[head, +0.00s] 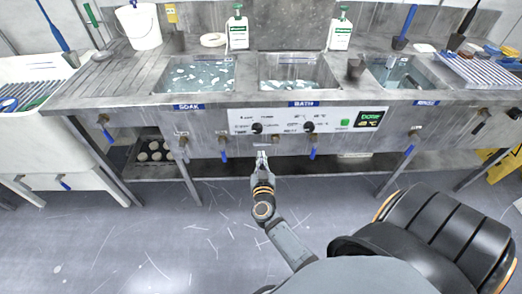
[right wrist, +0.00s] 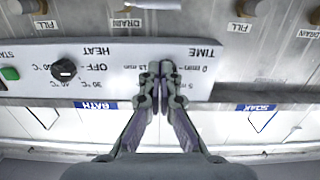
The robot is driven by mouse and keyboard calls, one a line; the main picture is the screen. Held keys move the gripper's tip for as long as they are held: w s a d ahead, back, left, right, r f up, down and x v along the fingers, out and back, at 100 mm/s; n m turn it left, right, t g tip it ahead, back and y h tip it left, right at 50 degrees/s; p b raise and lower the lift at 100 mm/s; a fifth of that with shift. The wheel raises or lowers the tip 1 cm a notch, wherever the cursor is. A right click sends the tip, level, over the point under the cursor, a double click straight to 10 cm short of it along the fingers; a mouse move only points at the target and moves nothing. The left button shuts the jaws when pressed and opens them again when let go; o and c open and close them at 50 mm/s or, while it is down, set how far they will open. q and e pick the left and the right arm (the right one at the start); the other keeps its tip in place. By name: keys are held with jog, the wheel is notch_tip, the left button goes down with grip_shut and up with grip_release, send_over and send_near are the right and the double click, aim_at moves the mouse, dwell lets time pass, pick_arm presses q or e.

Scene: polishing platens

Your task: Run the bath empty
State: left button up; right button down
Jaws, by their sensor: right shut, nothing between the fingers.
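Another blue-handled valve (head: 223,147) hangs further left, below the soak basin (head: 195,76). My right gripper (head: 262,157) is shut and empty, in front of the counter between these two valves and below the control panel. In the right wrist view the shut fingers (right wrist: 160,68) cover part of the panel near TIME. My left gripper is not in view.
The control panel (head: 290,122) has two black knobs, a green button and a display. The rinse basin (head: 400,76) stands right, with another blue-handled valve (head: 409,146) below. Bottles and a white bucket (head: 139,26) stand on the counter. A tray (head: 150,157) sits on the shelf below.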

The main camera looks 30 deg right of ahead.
jog(key=b, duration=0.2)
send_over(260, 146)
jog(key=v, duration=0.3)
jog(key=f, duration=0.1)
jog(key=f+b, duration=0.2)
jog(key=f, duration=0.1)
jog(key=shift+w+d, duration=0.25)
jog(key=shift+d, duration=0.05)
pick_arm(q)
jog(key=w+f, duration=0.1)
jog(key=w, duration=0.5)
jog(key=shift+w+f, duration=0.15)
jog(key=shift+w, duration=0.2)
pick_arm(e)
jog(key=shift+f, duration=0.25)
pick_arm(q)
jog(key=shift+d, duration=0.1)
pick_arm(e)
jog(key=shift+w+f, duration=0.1)
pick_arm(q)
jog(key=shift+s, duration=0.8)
pick_arm(e)
jog(key=shift+f+n, duration=0.5)
jog(key=shift+f, duration=0.05)
